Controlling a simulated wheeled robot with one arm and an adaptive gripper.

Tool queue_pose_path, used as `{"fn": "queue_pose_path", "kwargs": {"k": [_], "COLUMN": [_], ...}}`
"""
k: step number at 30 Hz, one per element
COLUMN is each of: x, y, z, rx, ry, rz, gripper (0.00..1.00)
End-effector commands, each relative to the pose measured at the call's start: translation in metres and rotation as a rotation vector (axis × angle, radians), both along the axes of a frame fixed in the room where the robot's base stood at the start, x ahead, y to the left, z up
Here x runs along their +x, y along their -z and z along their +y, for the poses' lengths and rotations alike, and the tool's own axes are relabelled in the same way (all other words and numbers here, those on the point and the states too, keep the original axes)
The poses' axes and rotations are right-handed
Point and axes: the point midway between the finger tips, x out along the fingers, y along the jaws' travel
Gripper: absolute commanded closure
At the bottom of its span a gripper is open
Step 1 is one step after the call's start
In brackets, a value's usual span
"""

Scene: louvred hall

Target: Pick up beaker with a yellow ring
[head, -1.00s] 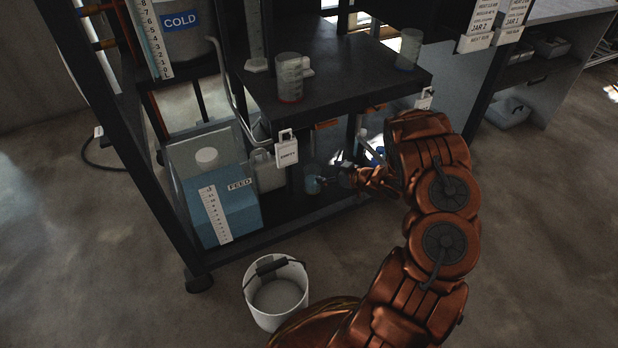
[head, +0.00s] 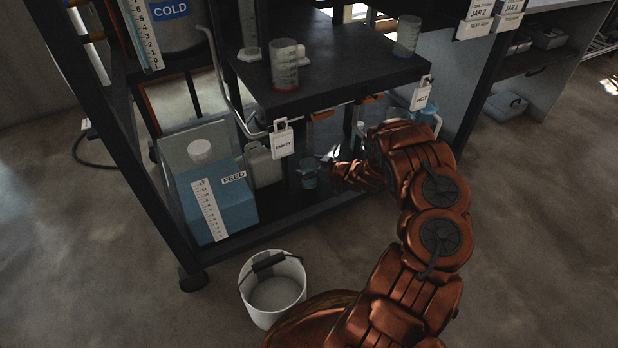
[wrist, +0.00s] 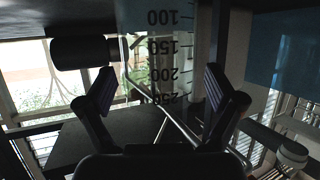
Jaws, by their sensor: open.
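A small clear beaker (head: 308,174) with a bluish lower part stands on the lower shelf of the rack; I cannot make out a yellow ring on it. My gripper (head: 330,174) is low, just to its right in the head view. In the wrist view, a clear beaker (wrist: 160,60) with upside-down marks from 100 to 250 fills the space between the fingers of my gripper (wrist: 160,88). The fingers are spread and stand apart at either side. The beaker's rim and base are not clear there.
A red-ringed beaker (head: 286,68) and a blue-ringed beaker (head: 407,36) stand on the upper shelf (head: 340,70), above my gripper. A blue FEED tank (head: 222,205) and a whitish canister (head: 263,165) are to the left. A white bucket (head: 272,290) stands on the floor in front.

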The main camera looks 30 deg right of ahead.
Motion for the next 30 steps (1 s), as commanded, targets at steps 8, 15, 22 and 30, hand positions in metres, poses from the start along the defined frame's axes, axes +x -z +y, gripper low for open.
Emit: {"fn": "queue_pose_path", "kwargs": {"k": [8, 15, 22, 30], "x": [0.0004, 0.0003, 0.0003, 0.0003], "y": [-0.001, -0.0011, -0.001, -0.0011], "z": [-0.0003, -0.0003, -0.0003, -0.0003], "rx": [0.0, 0.0, 0.0, 0.0], "ry": [0.0, 0.0, 0.0, 0.001], "rz": [0.0, 0.0, 0.0, -0.001], "gripper": [0.17, 0.42, 0.66, 0.85]}}
